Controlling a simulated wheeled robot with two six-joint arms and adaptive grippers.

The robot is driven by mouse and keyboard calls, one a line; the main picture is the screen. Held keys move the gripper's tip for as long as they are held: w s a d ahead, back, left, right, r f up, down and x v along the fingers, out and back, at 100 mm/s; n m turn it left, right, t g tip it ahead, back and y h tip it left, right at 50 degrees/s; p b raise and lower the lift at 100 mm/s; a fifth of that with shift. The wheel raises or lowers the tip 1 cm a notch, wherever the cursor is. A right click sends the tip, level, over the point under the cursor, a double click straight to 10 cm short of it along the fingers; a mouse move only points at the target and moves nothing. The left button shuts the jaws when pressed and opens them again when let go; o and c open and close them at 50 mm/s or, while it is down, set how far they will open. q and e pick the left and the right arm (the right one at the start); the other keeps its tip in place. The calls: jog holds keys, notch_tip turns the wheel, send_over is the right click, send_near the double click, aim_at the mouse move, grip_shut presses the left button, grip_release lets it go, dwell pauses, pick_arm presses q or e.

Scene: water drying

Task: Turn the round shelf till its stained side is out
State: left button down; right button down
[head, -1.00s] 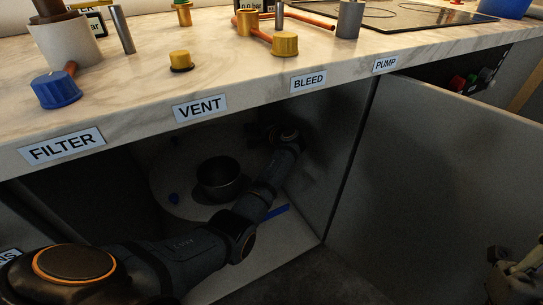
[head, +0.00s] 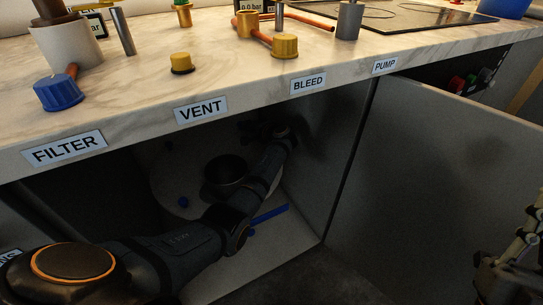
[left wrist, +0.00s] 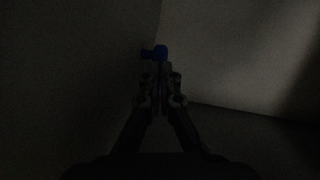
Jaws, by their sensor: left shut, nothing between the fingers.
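The round shelf (head: 163,194) is a pale disc low inside the dark open cabinet. I cannot make out a stain. My left arm reaches across the shelf, and my left gripper (head: 262,131) is deep in the cabinet at the back right, dim and partly hidden. In the left wrist view its fingers (left wrist: 160,86) are together and empty, with a blue piece (left wrist: 154,53) just beyond the tips. My right gripper (head: 508,262) is at the right edge, partly cut off.
A blue strip (head: 268,214) lies on the cabinet floor right of the shelf. The marble counter (head: 235,90) overhangs the opening, with valves and labels. The cabinet's right wall (head: 318,170) is close to my left arm. A grey panel (head: 430,180) stands at the right.

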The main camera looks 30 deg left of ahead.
pick_arm(q)
jog(key=v, duration=1.2)
jog(key=shift+w, duration=0.1)
